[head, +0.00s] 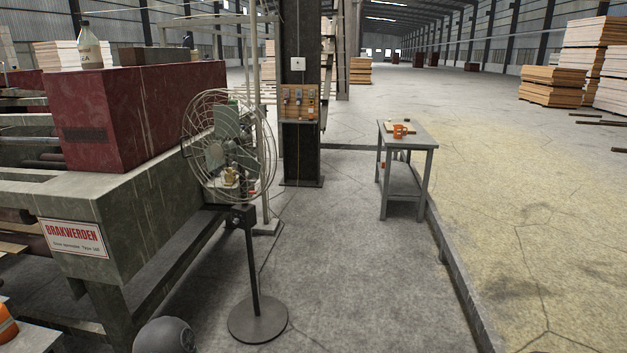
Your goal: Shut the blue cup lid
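I cannot make out a blue cup or its lid in the head view. An orange mug (399,131) stands on a small grey table (421,135) right of the middle, some way off. A flat light-coloured item and small dark bits lie beside the mug, too small to tell. Neither of my grippers shows. A dark rounded part at the bottom edge may belong to my own arm, but I cannot be sure.
A pedestal fan (229,150) stands in front, left of the middle. A large machine with a red housing (150,110) fills the left. A dark column (301,160) rises behind the fan. A low kerb (455,265) runs along the right. Concrete floor between fan and kerb is clear.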

